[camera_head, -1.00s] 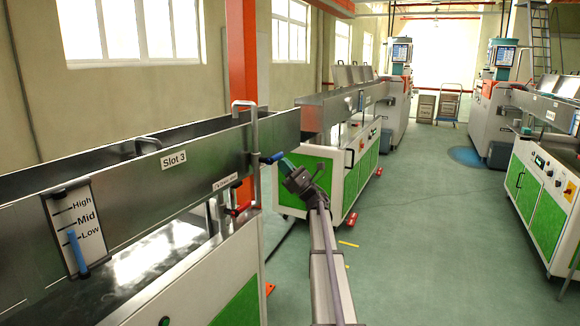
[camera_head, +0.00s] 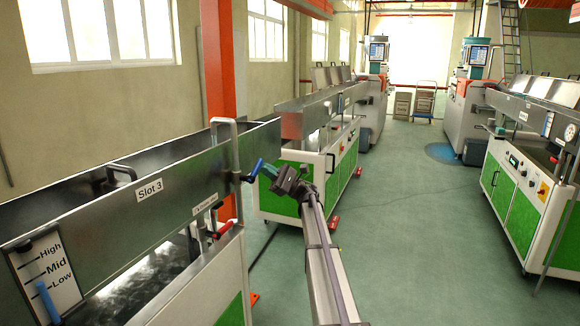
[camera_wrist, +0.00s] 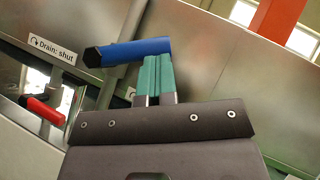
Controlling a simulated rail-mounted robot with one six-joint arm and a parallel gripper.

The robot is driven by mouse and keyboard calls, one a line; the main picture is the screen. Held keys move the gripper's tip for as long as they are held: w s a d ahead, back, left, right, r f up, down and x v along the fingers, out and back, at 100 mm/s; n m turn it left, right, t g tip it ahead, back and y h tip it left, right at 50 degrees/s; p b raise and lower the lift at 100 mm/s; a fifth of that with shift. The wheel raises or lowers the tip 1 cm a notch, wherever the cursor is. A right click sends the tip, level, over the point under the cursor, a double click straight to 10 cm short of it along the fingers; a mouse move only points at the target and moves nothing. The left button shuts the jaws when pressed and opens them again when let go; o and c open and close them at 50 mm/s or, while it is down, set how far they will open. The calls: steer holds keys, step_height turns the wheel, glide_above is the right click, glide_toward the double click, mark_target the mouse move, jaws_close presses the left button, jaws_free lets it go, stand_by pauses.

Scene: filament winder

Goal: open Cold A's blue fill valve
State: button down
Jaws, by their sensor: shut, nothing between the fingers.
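The blue valve handle (camera_head: 254,172) is on the near side of the steel trough (camera_head: 180,205) marked Slot 3, near its end. It slants up to the right in the head view. My gripper (camera_head: 267,173) is shut and empty, with its teal fingers just right of the handle. In the wrist view the handle (camera_wrist: 130,50) lies across just beyond the fingertips (camera_wrist: 152,62); the fingers seem to touch or nearly touch it. No Cold A label is readable.
A red drain handle (camera_head: 222,229) sits below, beside a label reading "Drain: shut" (camera_wrist: 53,49). A bent pipe (camera_head: 233,140) rises above the valve. A level gauge (camera_head: 45,270) with a blue bar is at left. Open floor (camera_head: 400,230) lies to the right.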

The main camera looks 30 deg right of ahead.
steer(key=s+a+r+p, duration=0.2)
steer(key=a+r+p, duration=0.1)
steer(key=r+p, duration=0.2)
steer(key=shift+s+a+r, duration=0.2)
steer(key=shift+r, duration=0.2)
stand_by(0.4)
steer(key=shift+s, duration=0.1)
stand_by(0.4)
steer(key=w+d, duration=0.1)
steer(key=d, duration=1.2)
steer(key=shift+f, duration=0.1)
